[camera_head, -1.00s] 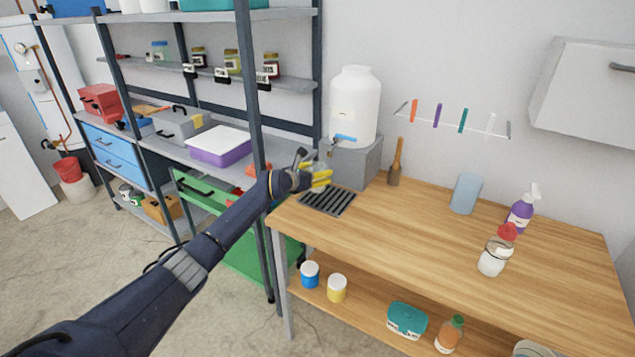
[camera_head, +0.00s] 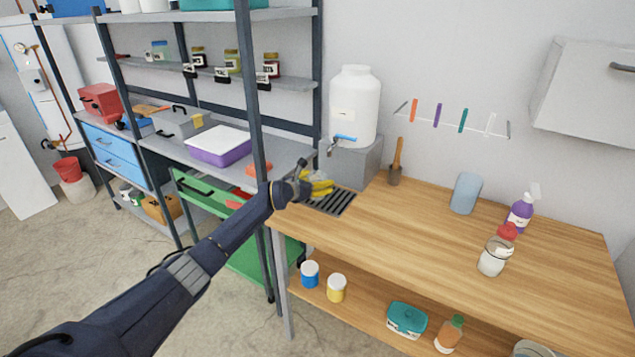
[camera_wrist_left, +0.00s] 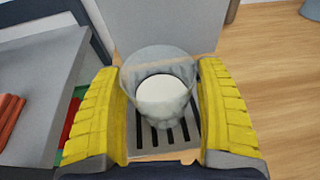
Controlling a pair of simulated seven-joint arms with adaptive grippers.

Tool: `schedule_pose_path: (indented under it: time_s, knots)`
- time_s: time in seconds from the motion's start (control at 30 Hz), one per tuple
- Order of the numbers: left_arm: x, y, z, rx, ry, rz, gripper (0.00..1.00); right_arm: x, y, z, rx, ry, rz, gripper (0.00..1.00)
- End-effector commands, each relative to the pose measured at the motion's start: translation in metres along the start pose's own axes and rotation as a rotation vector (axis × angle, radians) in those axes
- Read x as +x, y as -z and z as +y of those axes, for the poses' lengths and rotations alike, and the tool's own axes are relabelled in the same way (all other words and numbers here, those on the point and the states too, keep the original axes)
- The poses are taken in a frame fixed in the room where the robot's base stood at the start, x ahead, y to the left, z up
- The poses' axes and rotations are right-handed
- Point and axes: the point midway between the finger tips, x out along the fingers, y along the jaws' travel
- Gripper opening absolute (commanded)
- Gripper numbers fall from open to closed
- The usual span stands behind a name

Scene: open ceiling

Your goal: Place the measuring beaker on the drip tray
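My left gripper (camera_head: 314,186) has yellow fingers and is low at the left end of the wooden bench, over the dark slatted drip tray (camera_head: 338,205). In the left wrist view, the clear measuring beaker (camera_wrist_left: 163,112) is between the two yellow fingers, which meet its sides. The left gripper (camera_wrist_left: 162,110) is shut on it. The drip tray's slots (camera_wrist_left: 150,137) show below and around the beaker. I cannot tell whether the base touches the tray. In the head view the fingers largely hide the beaker. My right gripper is not in view.
A white water container (camera_head: 355,105) with a blue-handled tap stands on a grey block (camera_head: 358,165) behind the tray. A metal shelf post (camera_head: 252,100) is close to my left arm. A pestle-like tool (camera_head: 396,160) and a blue cup (camera_head: 466,193) stand farther right. The bench's middle is clear.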

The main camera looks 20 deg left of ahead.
Motion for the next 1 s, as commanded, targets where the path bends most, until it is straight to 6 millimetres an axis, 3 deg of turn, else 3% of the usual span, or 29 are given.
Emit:
schedule_pose_path:
  time_s: [0.1, 0.47, 0.67, 1.0]
  knots:
    - [0.0, 0.0, 0.0, 0.0, 0.0, 0.0, 0.84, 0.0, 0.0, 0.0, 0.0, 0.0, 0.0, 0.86]
    - [-0.004, -0.003, 0.0, 0.002, 0.001, 0.0, 0.84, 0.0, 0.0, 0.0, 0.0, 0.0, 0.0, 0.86]
    - [-0.023, -0.002, 0.0, 0.001, 0.001, -0.001, 0.84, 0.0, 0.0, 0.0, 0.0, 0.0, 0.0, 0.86]
    - [-0.074, -0.002, 0.0, 0.001, 0.001, 0.0, 0.84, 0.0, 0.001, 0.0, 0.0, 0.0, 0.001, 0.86]
